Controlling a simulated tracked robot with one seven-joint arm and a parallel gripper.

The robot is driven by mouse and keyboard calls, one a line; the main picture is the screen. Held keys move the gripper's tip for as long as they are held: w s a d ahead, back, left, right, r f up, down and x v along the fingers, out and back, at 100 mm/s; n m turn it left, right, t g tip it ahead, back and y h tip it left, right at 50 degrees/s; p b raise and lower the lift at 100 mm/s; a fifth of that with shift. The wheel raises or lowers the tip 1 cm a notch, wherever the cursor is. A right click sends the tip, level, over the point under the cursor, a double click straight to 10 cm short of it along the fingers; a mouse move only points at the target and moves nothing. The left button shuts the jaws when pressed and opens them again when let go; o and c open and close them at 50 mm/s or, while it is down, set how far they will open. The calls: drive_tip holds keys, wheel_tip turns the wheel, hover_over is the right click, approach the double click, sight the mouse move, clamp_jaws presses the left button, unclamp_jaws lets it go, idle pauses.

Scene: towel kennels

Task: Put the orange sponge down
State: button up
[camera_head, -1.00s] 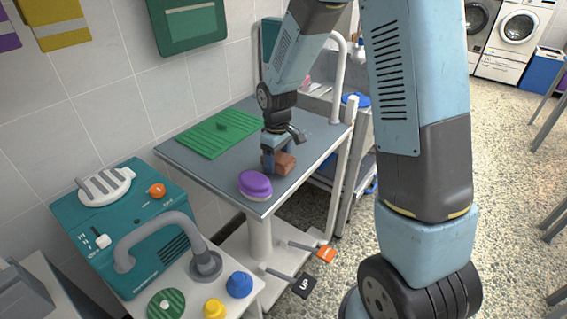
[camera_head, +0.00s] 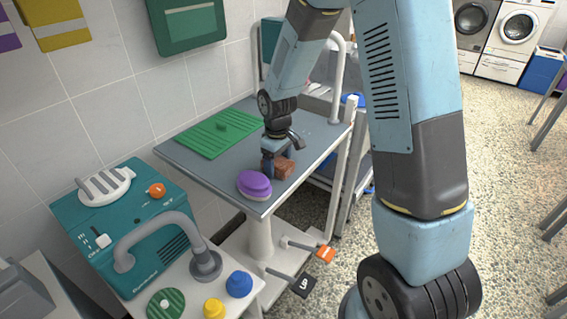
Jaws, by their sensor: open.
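The orange sponge (camera_head: 285,168) shows as a small brownish-orange block on the grey tabletop (camera_head: 310,158). It sits close beside the purple brush or sponge (camera_head: 254,185), to its right. My gripper (camera_head: 276,170) is low over the table, pointing down, right at the orange sponge. Its fingers are open, and the near one partly covers the left side of the sponge. Whether a finger still touches the sponge cannot be told.
A green ribbed mat (camera_head: 212,135) lies at the back left of the tabletop. A teal machine (camera_head: 135,225) with a grey hose stands at the left front. Blue (camera_head: 239,284) and yellow (camera_head: 214,308) knobs are at the front. The table's right part is bare.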

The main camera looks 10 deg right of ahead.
sight(277, 160)
drive_tip(key=shift+s+a+f, duration=0.15)
drive_tip(key=shift+s+f, duration=0.15)
drive_tip(key=shift+s, duration=0.1)
drive_tip(key=shift+w+a+r, duration=0.1)
drive_tip(key=shift+r, duration=0.45)
drive_tip(key=r, duration=1)
drive_tip(key=shift+w+r, duration=0.1)
drive_tip(key=shift+w, duration=0.1)
drive_tip(key=s+d+r+m+t, duration=0.1)
drive_tip(key=s+d+r+m, duration=0.1)
drive_tip(key=s+d+r, duration=0.4)
drive_tip(key=s+d+r+m+t, duration=0.2)
drive_tip(key=s+r, duration=0.3)
drive_tip(key=r, duration=0.3)
drive_tip(key=s+d+r+m+t, duration=0.1)
drive_tip(key=s+d+r+m, duration=0.1)
drive_tip(key=s, duration=0.4)
drive_tip(key=s+d+r+m+t, duration=0.1)
drive_tip(key=s+d+r+m, duration=0.2)
drive_tip(key=s+d, duration=0.2)
drive_tip(key=shift+s+t, duration=0.3)
drive_tip(key=shift+s, duration=0.6)
